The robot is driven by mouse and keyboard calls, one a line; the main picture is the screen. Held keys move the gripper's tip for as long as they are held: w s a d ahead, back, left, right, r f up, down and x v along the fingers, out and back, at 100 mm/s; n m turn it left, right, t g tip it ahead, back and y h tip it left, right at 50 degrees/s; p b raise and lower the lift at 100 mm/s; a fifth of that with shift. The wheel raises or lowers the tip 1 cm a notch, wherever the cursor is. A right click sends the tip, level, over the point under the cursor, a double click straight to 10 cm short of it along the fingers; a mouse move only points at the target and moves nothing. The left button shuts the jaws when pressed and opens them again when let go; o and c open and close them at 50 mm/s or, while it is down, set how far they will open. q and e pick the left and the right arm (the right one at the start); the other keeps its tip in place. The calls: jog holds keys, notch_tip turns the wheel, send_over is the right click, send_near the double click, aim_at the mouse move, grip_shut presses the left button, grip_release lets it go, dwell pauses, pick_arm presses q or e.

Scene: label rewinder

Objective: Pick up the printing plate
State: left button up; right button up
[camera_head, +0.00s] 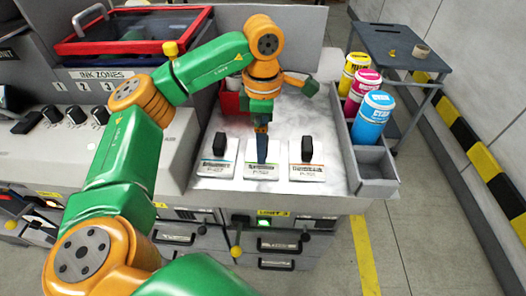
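Three white printing plates with small printed labels and upright handles stand in a row on the pale worktop. The left plate (216,168) and right plate (306,172) show black handles. The middle plate (261,172) has a coloured stripe, and its handle is hidden. My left gripper (262,150) points straight down over the middle plate, its dark fingers at the handle's place. The fingers are seen edge-on, so I cannot tell whether they are open or closed on the handle. My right gripper is not in view.
A grey bin (374,165) and yellow, magenta and cyan ink bottles (372,118) stand along the worktop's right side. A red-rimmed tray (130,45) is at the back left. A red container (232,102) is behind the left plate. Grey cart (395,45) stands further right.

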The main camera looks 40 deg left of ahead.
pick_arm(q)
jog(key=shift+w+a+f, duration=0.2)
jog(key=shift+f, duration=0.3)
jog(key=shift+w+a+f, duration=0.15)
jog(key=shift+f, duration=0.3)
jog(key=shift+w+a, duration=0.1)
jog(key=shift+w, duration=0.05)
jog(key=shift+s+d+r, duration=0.1)
jog(key=shift+s+d, duration=0.1)
jog(key=shift+d, duration=0.05)
jog(key=c, duration=1.6)
jog(key=shift+w+a, duration=0.1)
jog(key=shift+r, duration=0.1)
